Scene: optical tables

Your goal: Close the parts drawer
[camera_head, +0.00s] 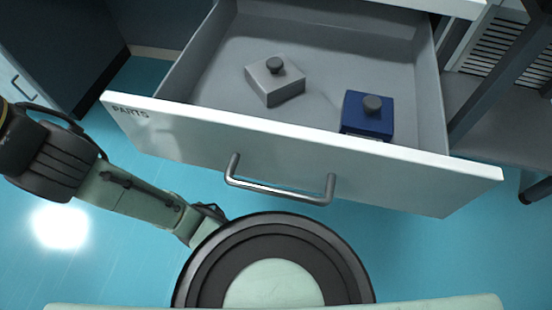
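The parts drawer (185,135) is pulled well out toward me, with "PARTS" lettered at the left of its white front. A metal bar handle (278,190) is fixed across the middle of the front. Inside the drawer lie a grey block with a dark knob (275,84) and a blue block with a dark knob (367,116), apart from each other. My arm comes in from the left, below the drawer front. My gripper's fingers cannot be made out in this view.
A dark cabinet (60,45) stands at the upper left. A grey frame with a vented unit (500,45) and a low shelf (490,120) stand close to the drawer's right side. The blue floor (90,255) is clear in front at the left.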

